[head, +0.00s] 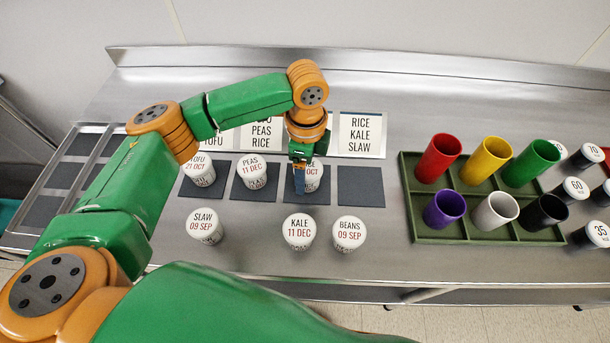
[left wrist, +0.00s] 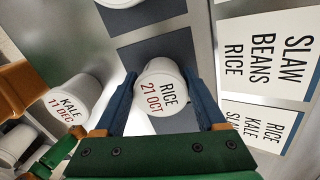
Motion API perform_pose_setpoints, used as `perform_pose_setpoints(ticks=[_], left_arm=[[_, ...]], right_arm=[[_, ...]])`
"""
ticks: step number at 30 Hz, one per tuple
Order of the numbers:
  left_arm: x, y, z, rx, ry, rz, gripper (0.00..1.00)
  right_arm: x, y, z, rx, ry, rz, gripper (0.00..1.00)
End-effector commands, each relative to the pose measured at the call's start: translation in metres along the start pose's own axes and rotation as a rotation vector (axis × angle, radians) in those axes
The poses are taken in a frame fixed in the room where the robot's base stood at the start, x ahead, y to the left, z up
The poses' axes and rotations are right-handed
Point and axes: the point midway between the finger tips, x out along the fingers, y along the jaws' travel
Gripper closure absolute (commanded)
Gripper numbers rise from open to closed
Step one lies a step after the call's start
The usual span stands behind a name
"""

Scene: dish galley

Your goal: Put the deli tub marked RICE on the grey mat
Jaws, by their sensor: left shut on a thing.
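The white deli tub marked RICE 21 OCT (left wrist: 161,92) is between the fingers of my left gripper (left wrist: 172,105), which is shut on it. In the head view my left gripper (head: 299,180) comes down over the row of dark grey mats, and the RICE tub (head: 313,178) is partly hidden behind its finger. There the tub overlaps the third mat (head: 318,197) from the left. I cannot tell whether it touches the mat. The fourth mat (head: 361,186) is bare. My right gripper is not in view.
Tubs TOFU (head: 202,175) and PEAS (head: 252,172) stand on mats to the left. SLAW (head: 206,228), KALE (head: 299,232) and BEANS (head: 349,235) stand in front. Label cards (head: 361,134) lie behind. A green tray (head: 412,220) of coloured cups is at right.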

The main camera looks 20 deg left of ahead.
Motion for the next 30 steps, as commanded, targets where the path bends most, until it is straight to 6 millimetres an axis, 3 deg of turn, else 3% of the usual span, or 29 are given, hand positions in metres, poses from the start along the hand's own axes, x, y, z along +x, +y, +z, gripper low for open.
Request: perform_pose_setpoints(ticks=[5,6,8,16,19,30], left_arm=[[0.001,0.000,0.000,0.000,0.000,0.002,0.87],[0.001,0.000,0.000,0.000,0.001,0.001,0.19],[0.001,0.000,0.000,0.000,0.000,0.001,0.03],[-0.001,0.000,0.000,0.000,0.000,0.000,0.00],[-0.013,-0.001,-0.001,-0.001,0.002,-0.003,0.00],[-0.105,0.000,0.000,-0.001,0.001,-0.002,0.00]], right_arm=[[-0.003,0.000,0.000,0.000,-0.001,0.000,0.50],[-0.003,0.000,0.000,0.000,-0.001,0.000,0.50],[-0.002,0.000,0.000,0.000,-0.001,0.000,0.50],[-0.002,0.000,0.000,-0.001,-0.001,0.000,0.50],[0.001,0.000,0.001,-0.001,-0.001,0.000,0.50],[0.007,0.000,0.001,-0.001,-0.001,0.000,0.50]])
